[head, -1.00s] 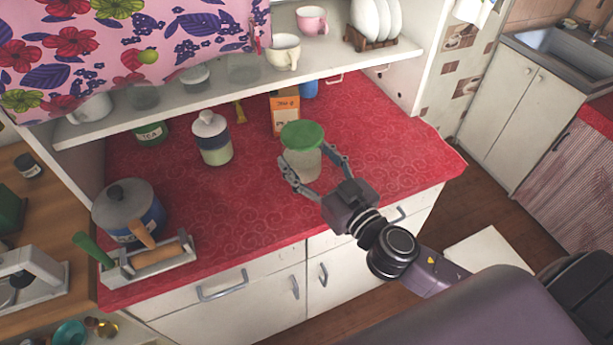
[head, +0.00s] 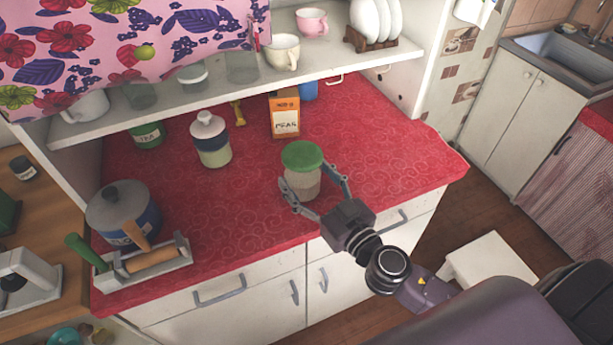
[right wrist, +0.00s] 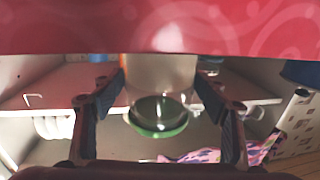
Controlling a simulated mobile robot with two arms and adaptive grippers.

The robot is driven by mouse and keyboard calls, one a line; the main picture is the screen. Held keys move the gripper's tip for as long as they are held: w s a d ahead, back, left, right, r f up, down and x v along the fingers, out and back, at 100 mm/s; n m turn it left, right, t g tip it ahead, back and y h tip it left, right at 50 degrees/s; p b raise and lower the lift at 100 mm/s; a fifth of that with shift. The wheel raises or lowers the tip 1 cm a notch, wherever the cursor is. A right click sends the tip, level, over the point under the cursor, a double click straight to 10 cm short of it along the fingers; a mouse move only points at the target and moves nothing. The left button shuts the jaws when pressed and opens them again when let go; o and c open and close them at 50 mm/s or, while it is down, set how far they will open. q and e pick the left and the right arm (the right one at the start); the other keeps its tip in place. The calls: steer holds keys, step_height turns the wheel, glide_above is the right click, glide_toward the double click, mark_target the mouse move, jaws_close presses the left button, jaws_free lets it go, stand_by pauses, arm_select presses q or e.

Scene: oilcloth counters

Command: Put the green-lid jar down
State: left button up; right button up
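The green-lid jar (head: 302,182) is a clear jar with pale contents and a green lid, upright at the front right of the red counter. My right gripper (head: 308,174) has a finger on each side of the jar and appears shut on it. In the right wrist view the jar (right wrist: 161,76) sits between the two fingers (right wrist: 160,85), its green lid lowest in the picture. The jar's base is at or just above the red cloth; I cannot tell whether it touches. My left gripper is not in view.
The red counter (head: 250,205) is clear left of the jar. An orange box (head: 285,113) and a white-lidded jar (head: 211,140) stand behind. A shelf (head: 215,95) overhangs the back.

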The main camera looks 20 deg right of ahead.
steer(key=shift+o, duration=1.3)
steer(key=shift+r, duration=0.15)
